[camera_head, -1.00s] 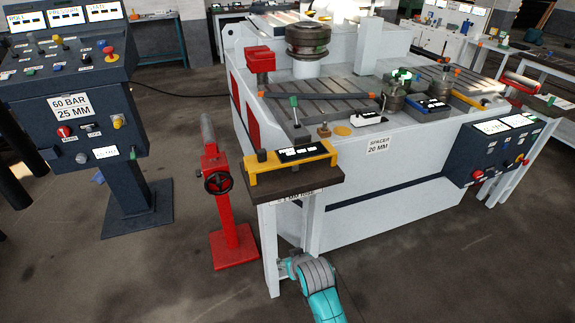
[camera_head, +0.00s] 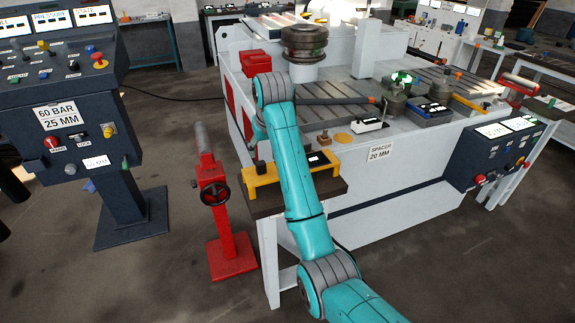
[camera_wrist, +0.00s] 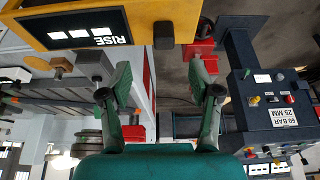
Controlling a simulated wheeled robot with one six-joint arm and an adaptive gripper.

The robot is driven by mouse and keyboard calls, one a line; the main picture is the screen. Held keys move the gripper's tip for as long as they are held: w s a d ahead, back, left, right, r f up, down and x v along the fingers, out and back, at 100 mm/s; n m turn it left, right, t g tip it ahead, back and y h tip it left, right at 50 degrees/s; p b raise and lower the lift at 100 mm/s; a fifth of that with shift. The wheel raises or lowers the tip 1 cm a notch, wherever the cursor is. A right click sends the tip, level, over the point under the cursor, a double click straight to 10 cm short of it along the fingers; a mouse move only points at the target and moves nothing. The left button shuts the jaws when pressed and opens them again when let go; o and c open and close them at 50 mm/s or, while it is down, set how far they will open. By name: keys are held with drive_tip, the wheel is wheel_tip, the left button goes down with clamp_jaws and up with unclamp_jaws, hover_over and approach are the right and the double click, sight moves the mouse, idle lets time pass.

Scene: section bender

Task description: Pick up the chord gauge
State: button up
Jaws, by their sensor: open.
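The chord gauge, a yellow bar (camera_head: 264,178) with a black display, lies on the dark top of a small stand (camera_head: 335,188). In the head view my arm crosses in front of its middle. In the wrist view the gauge (camera_wrist: 145,30) shows at the top, upside down, with a display reading RISE and a dark round knob. My gripper (camera_wrist: 160,82) is open with nothing between its fingers. The gauge lies beyond the fingertips in that view, apart from them.
A red post with a handwheel (camera_head: 214,195) stands left of the stand. The bender table (camera_head: 385,155) is right behind it, with a long bar, rollers and small blocks on top. A control console (camera_head: 62,130) is at the far left. Grey floor is open in front.

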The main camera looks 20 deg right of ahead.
sight(261, 162)
drive_tip(key=x, duration=0.2)
drive_tip(key=w+x, duration=0.1)
drive_tip(key=x, duration=0.1)
drive_tip(key=shift+a+x, duration=0.15)
drive_tip(key=shift+x, duration=1.15)
drive_tip(key=shift+a+x, duration=0.15)
drive_tip(key=shift+x, duration=1.15)
drive_tip(key=shift+s, duration=0.1)
clamp_jaws()
